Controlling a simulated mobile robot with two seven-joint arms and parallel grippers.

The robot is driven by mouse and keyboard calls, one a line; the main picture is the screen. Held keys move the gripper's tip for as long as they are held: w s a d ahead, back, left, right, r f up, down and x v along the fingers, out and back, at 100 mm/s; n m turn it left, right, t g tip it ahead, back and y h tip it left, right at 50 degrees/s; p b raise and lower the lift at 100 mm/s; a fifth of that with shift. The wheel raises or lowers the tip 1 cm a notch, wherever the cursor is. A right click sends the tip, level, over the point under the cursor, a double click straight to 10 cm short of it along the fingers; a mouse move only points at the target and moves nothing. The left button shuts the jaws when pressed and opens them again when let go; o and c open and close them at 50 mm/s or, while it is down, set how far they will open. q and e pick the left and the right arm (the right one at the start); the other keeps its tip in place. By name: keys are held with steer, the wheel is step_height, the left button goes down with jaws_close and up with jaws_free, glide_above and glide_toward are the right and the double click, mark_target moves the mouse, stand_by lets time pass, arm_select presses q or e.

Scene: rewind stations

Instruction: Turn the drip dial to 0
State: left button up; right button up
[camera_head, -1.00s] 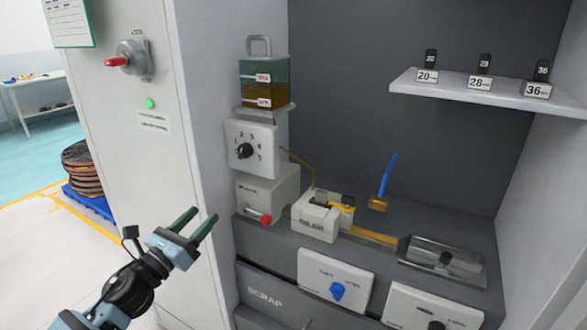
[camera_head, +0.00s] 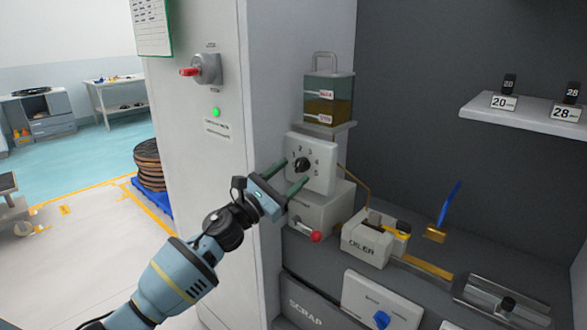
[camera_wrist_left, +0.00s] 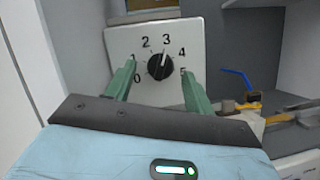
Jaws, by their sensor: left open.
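The drip dial is a black knob (camera_head: 301,164) on a white square panel (camera_head: 323,182) below the oil reservoir (camera_head: 327,98). In the left wrist view the knob (camera_wrist_left: 160,67) sits in the middle of numbers 0 to 5, and its white mark points up, close to the 3. My left gripper (camera_head: 287,176) is open in front of the panel, its green fingers pointing at it. In the left wrist view the fingers (camera_wrist_left: 158,82) lie to either side of the knob, apart from it. My right gripper is not in view.
Below the dial is a white box with a red knob (camera_head: 316,236). The oiler block (camera_head: 367,240) and its thin brass tube (camera_head: 354,182) are to the right. A cabinet wall (camera_head: 262,130) stands close on the left. A shelf (camera_head: 530,119) is at the upper right.

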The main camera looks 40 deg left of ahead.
arm_select(q)
steer(key=shift+x, duration=0.95)
steer(key=shift+f, duration=0.1)
steer(key=c, duration=1)
steer(key=shift+n, duration=0.3)
